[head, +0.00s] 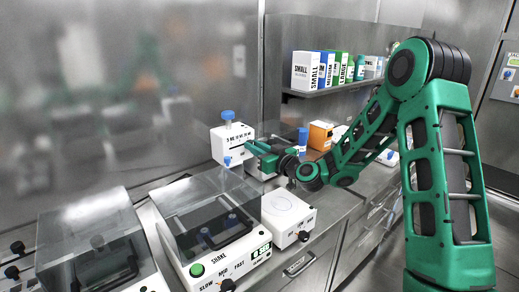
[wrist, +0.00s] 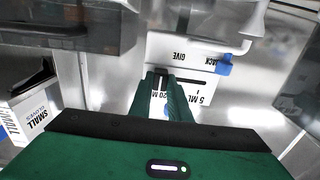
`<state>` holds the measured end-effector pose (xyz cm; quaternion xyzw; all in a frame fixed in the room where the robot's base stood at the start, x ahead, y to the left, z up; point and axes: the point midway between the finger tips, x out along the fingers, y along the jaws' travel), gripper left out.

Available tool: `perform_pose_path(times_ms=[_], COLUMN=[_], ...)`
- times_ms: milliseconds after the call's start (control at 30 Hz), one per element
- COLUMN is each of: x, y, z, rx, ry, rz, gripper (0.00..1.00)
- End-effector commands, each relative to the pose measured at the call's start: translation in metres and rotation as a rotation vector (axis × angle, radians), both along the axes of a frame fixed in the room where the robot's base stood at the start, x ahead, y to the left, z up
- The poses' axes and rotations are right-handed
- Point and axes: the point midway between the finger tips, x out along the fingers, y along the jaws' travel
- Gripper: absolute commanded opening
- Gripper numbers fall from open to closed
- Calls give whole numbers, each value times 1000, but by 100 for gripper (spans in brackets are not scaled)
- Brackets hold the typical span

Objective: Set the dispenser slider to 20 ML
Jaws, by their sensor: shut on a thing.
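The white dispenser (head: 230,133) with a blue top knob (head: 228,115) stands against the back wall. Its front carries a slot and scale. In the wrist view my gripper (wrist: 161,75) is shut on the dark slider (wrist: 160,71) at the slot's left end, beside the "20 M" label. The "5 ML" mark is at the slot's other end. The fingers hide part of the slider.
A shaker (head: 215,225) with a clear lid and a white plate device (head: 288,215) stand on the bench in front. An orange box (head: 320,135) is to the right. A shelf (head: 335,88) with boxes hangs above. A blue tab (wrist: 224,66) sits near "BACK".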

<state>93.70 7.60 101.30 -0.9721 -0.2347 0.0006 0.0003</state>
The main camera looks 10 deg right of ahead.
Motion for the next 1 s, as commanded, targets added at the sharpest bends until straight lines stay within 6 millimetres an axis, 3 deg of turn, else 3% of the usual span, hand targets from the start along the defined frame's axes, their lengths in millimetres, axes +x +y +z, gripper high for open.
perform_pose_path(times_ms=[267,300,367,733,1000], x=[2,2,2,-2,-37], y=[-4,-4,-4,0,-20], z=[-2,-2,-2,-1,-2], rx=[-4,-4,-4,-2,-1], ry=[0,0,0,1,5], rz=[-9,-9,-9,-1,-4], gripper=[0,21,36,36,36])
